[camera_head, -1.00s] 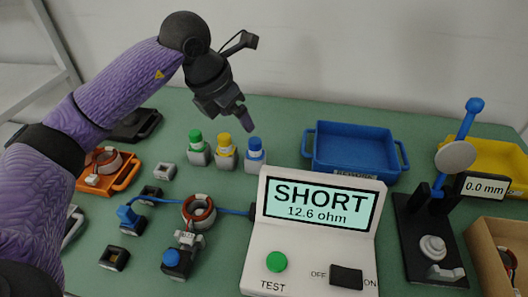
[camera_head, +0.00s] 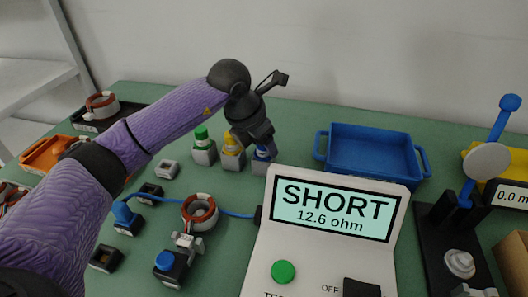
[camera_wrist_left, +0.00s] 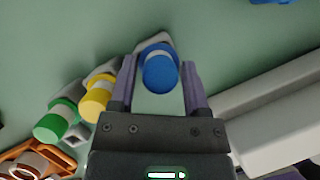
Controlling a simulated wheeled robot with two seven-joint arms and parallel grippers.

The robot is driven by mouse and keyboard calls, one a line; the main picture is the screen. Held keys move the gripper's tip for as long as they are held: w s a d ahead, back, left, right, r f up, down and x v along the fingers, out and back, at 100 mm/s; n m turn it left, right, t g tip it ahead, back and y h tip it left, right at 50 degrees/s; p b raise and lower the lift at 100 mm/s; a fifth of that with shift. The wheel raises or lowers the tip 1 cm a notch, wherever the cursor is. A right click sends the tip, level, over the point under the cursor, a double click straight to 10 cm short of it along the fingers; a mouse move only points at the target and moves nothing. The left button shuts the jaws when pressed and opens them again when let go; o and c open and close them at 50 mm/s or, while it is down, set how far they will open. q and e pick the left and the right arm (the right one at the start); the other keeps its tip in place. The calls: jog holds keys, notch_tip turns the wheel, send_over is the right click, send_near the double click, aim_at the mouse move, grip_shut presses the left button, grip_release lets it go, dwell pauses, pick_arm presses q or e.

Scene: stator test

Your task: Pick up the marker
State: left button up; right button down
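Three capped markers stand upright in small grey holders: green (camera_head: 201,135), yellow (camera_head: 231,141) and blue (camera_head: 262,156). My left gripper (camera_head: 262,147) points down over the blue marker and partly hides it in the head view. In the left wrist view, the blue cap (camera_wrist_left: 160,72) lies between the two spread fingers (camera_wrist_left: 160,88), with gaps at both sides. The yellow cap (camera_wrist_left: 96,104) and green cap (camera_wrist_left: 55,122) are to the left of the fingers. My right gripper is not in view.
The tester (camera_head: 330,240) reads SHORT, 12.6 ohm, and stands close in front of the blue marker. A blue tray (camera_head: 370,146) is to the right. A wired stator (camera_head: 200,212) lies in front. A black gauge stand (camera_head: 440,240) is at the right.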

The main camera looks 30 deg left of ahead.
pick_arm(q)
jog(key=c, duration=0.7)
grip_shut()
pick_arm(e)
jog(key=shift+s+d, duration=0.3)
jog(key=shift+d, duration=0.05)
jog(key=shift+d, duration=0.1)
